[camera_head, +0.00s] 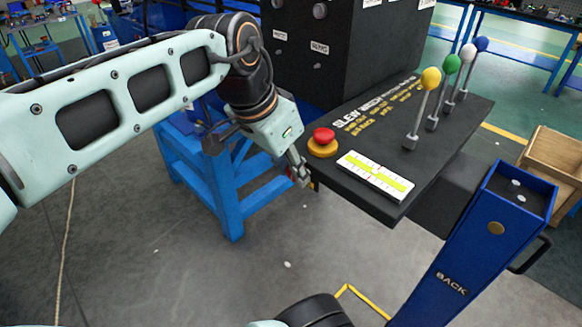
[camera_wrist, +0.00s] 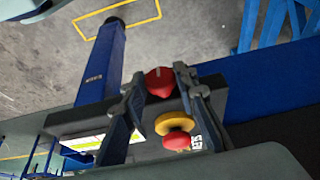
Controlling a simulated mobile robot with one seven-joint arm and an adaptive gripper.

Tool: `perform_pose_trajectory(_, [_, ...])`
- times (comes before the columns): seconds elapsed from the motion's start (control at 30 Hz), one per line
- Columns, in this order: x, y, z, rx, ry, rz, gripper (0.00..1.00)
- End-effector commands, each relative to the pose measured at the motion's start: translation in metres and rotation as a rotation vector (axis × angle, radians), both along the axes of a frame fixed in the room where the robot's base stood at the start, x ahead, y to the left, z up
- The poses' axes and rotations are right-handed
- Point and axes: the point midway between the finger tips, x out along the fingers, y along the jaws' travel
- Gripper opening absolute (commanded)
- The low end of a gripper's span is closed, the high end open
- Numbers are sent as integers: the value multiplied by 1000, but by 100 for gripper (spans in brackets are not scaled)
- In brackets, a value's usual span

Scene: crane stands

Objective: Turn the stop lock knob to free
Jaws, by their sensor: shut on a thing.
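A red round knob (camera_wrist: 159,82), which I take to be the stop lock knob, sits on the edge side of the black console. It lies between the fingertips of my gripper (camera_wrist: 162,88) in the wrist view, and the gripper is shut on it. Any mark showing the knob's setting cannot be read.
A red mushroom button on a yellow base (camera_head: 322,143) stands on the console top (camera_head: 375,135), close to my gripper; it also shows in the wrist view (camera_wrist: 175,134). A level gauge (camera_head: 375,176), several ball-topped levers (camera_head: 430,80) and a blue post (camera_head: 470,245) stand to the right.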

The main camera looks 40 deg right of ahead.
Motion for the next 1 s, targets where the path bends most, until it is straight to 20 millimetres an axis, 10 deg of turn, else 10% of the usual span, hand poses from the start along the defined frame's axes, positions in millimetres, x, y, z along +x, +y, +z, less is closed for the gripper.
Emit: perform_pose_trajectory(1.0, [10, -1, -7, -48, 573, -2, 2])
